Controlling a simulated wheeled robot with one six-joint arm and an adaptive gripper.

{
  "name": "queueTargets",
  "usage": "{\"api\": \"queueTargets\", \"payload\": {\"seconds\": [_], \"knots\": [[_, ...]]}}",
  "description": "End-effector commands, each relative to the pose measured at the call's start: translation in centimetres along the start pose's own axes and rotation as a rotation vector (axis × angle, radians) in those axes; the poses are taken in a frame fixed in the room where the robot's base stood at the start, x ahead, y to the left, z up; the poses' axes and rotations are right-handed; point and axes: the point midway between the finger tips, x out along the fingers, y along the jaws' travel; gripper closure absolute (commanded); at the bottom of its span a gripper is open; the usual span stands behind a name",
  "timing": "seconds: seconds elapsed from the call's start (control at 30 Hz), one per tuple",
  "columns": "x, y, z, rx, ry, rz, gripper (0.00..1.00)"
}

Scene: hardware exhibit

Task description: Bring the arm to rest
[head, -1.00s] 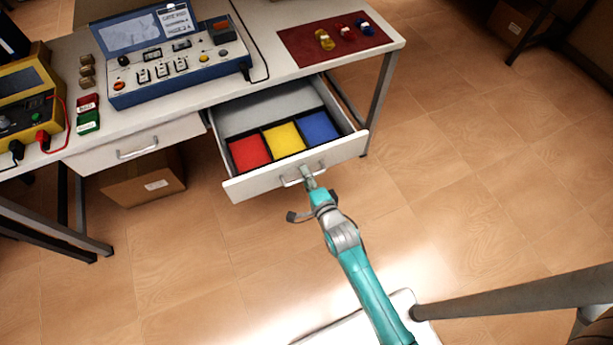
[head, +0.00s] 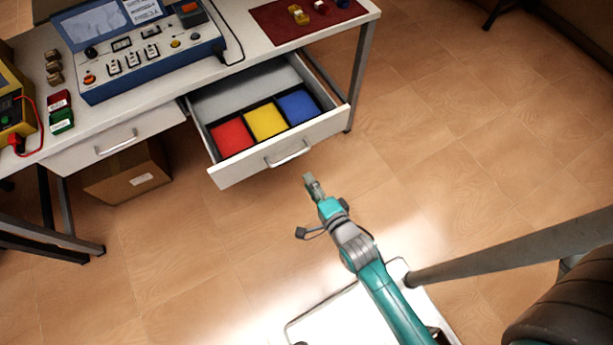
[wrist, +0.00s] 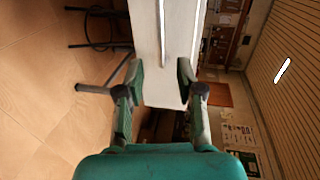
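My gripper (head: 309,181) is at the end of my teal arm, in front of the open drawer (head: 228,177) and apart from its handle (head: 288,154). In the wrist view the two fingers (wrist: 159,82) stand well apart with nothing between them. The white drawer front (wrist: 160,85) shows beyond the fingers. The drawer is pulled out and holds red, yellow and blue compartments, which look empty.
The white table (head: 262,48) carries a blue control panel (head: 140,50), a yellow meter (head: 14,110) and a dark red mat (head: 280,30) with small items. A closed drawer (head: 115,140) is at left, above a cardboard box (head: 125,178). The floor at right is clear.

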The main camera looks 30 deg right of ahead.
Motion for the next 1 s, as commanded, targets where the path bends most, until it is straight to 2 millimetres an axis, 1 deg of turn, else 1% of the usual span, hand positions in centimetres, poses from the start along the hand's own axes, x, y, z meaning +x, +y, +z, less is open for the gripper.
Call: {"api": "queueTargets", "payload": {"seconds": [0.6,0.67,0.77,0.83,0.97,1.0], "knots": [[-0.2,0.0,0.0,0.0,0.0,0.0,0.63],[-0.4,0.0,0.0,-0.009,0.0,0.001,0.63],[-1.9,0.2,0.0,-0.065,0.0,0.005,0.63],[-3.8,0.3,0.0,-0.145,0.0,0.012,0.63],[-8.5,0.1,0.0,-0.356,-0.003,0.021,0.63],[-10.0,0.0,0.0,-0.427,-0.004,0.024,0.63]]}}
